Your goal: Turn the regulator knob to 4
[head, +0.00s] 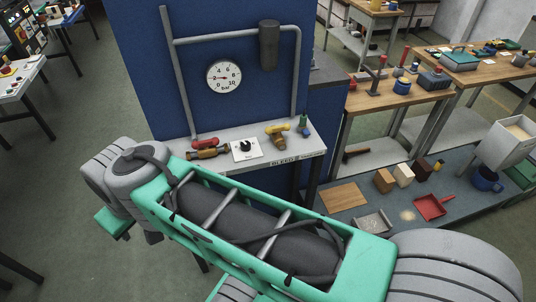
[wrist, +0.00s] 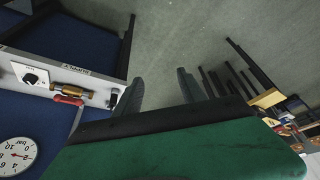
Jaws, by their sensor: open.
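The regulator knob (head: 245,146) is a small black knob on a white plate, on a grey shelf against the blue panel. The knob also shows at the left edge of the wrist view (wrist: 30,78), turned in the picture. A round white pressure gauge (head: 224,77) marked in bar hangs on the panel above the shelf; it is partly in the wrist view (wrist: 14,157). The knob's setting is too small to read. My gripper (wrist: 160,90) is open and empty, its two fingers over the floor, apart from the knob. In the head view I cannot make out its fingers.
A red-handled brass valve (head: 208,152) lies left of the knob plate, and a yellow-handled valve (head: 277,134) is at its right. Grey pipes (head: 177,90) run up the panel. Workbenches with tools stand at the right. The floor at the left is mostly open.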

